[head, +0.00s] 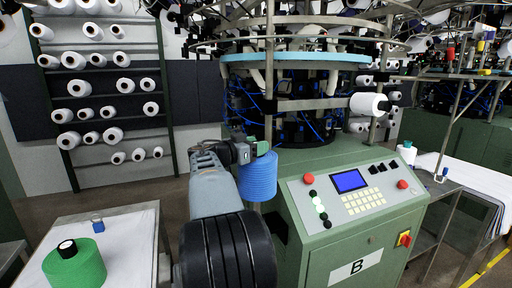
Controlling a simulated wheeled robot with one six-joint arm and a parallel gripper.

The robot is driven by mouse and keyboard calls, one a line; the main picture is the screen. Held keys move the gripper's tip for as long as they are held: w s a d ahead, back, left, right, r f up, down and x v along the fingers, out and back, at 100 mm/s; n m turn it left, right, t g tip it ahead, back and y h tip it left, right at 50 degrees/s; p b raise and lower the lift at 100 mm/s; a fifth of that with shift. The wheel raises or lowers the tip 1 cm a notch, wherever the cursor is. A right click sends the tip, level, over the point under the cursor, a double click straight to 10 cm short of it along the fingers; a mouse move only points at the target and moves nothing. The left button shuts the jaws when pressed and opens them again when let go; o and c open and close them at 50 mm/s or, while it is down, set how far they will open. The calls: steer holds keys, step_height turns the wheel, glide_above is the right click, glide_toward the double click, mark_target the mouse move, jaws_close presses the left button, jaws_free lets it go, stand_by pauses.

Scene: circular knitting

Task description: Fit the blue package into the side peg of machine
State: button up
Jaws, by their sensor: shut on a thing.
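The blue package (258,180) is a blue ribbed yarn cone, held upright just left of the control panel of the green machine (330,160). My gripper (248,152) is shut on the top of the blue package, and its fingertips are partly hidden there. A small green piece (262,148) shows at the top of the package. The package overlaps the machine's front left corner in the picture, and I cannot tell the gap. A white cone (369,104) sits sideways on the machine's right side. An empty side peg cannot be made out clearly.
A table (130,240) at lower left bears a green cone (75,266) and a small blue spool (97,223). A rack of white cones (108,90) stands behind. Thin posts and rings surround the machine's upper part. Another table (480,178) is at right.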

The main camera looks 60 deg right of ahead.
steer(key=shift+f+b, duration=1.9)
steer(key=shift+b, duration=3.25)
stand_by(2.8)
